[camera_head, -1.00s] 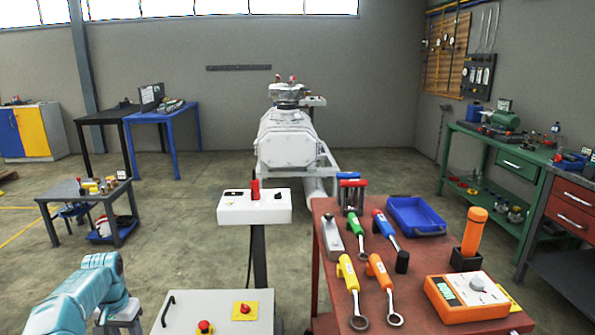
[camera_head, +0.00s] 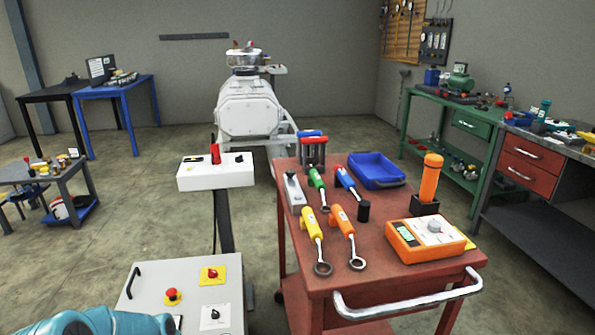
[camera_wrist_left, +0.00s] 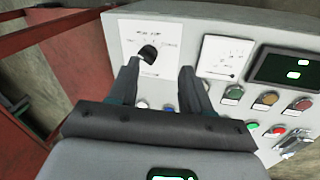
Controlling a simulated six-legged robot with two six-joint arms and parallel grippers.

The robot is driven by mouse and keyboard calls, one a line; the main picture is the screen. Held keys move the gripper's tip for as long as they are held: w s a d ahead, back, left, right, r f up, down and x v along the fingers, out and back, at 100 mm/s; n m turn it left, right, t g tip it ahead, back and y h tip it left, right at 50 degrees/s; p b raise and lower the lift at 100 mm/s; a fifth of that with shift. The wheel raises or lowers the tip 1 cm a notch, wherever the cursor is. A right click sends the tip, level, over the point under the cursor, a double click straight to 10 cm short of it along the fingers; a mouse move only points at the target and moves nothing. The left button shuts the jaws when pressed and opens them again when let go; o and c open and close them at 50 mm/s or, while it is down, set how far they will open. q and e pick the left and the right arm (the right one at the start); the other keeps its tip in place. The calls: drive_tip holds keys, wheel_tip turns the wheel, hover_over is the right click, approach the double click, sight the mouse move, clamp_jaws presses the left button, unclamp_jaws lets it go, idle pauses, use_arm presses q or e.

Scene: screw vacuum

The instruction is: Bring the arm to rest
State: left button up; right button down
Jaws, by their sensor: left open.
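My left arm (camera_head: 95,322) shows only as a teal link at the bottom left of the head view; its gripper is out of that picture. In the left wrist view my left gripper (camera_wrist_left: 158,72) is open, with two dark fingers spread apart and nothing held. It faces a pale control panel (camera_wrist_left: 225,125). A black rotary knob (camera_wrist_left: 148,53) on a white plate shows just past the fingertips, nearer the left finger. I cannot tell whether a finger touches it. My right gripper is in neither view.
A red cart (camera_head: 390,287) carries wrenches, a blue tray (camera_head: 377,170) and an orange meter (camera_head: 430,240). A grey control box (camera_head: 190,285) stands left of it, and a white machine (camera_head: 247,108) behind.

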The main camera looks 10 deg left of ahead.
use_arm(q)
drive_tip(key=s+d+f+h+b, duration=0.1)
drive_tip(key=s+d+f, duration=0.35)
drive_tip(key=d, duration=0.25)
drive_tip(key=s+d+f+b, duration=0.1)
drive_tip(key=s+d+f, duration=0.3)
drive_tip(key=s+d, duration=0.15)
drive_tip(key=s+d+f+b, duration=0.1)
drive_tip(key=s+d, duration=0.3)
drive_tip(key=s, duration=0.2)
drive_tip(key=s+d+b, duration=0.2)
drive_tip(key=s+d, duration=0.1)
drive_tip(key=s, duration=0.3)
wheel_tip(320, 180, up, 20)
drive_tip(key=p, duration=2)
drive_tip(key=shift+s+d+g+h, duration=0.15)
drive_tip(key=shift+s+g+h, duration=0.05)
drive_tip(key=shift+g+h, duration=0.1)
